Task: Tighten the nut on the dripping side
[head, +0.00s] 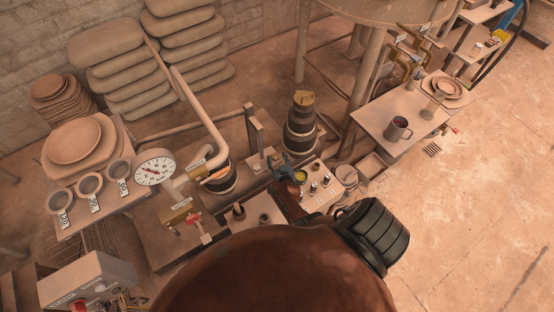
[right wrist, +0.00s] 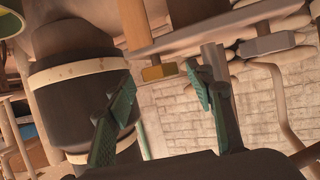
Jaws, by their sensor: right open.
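My right gripper (head: 283,166) is over the bench in the head view, close to a dark stacked cylinder with pale bands (head: 300,130). In the right wrist view its two green fingers (right wrist: 160,94) are spread apart with nothing between them. A dark cylinder with pale bands (right wrist: 82,95) stands to the left, partly behind the left finger. A yellow-faced block (right wrist: 159,73) on an orange-brown bar shows beyond the fingers, beside a grey rod (right wrist: 216,62). I cannot make out a nut or any drip. My left gripper is not in view.
A round gauge (head: 155,168), a bent pipe (head: 203,112) and a red-handled valve (head: 194,221) are left of the gripper. A panel with knobs (head: 318,187) lies to its right. A side table (head: 375,119) holds a mug (head: 398,129). The floor at right is mostly clear.

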